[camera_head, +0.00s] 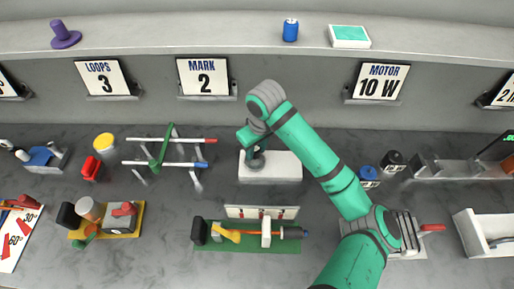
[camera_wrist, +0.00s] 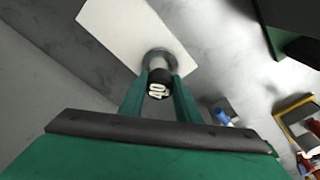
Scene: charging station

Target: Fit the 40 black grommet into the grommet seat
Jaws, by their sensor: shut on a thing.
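The black grommet marked 40 (camera_wrist: 158,86) is between the two green fingers of my gripper (camera_wrist: 159,92) in the wrist view. A grey ring, which looks like the grommet seat (camera_wrist: 161,55), shows just beyond it on a white block (camera_wrist: 118,28). The grommet lines up closely with the ring; I cannot tell whether it touches or enters it. In the head view my gripper (camera_head: 255,158) points down over the white block (camera_head: 286,168), at its left part. The grommet is not clearly visible there.
A green board with a shaft fixture (camera_head: 270,243) lies in front of the white block. A rack with rods (camera_head: 170,150) stands to the left. Blue and black cylinders (camera_head: 392,160) stand to the right. Signs MARK 2 (camera_head: 205,77) and MOTOR 10 W (camera_head: 381,82) stand behind.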

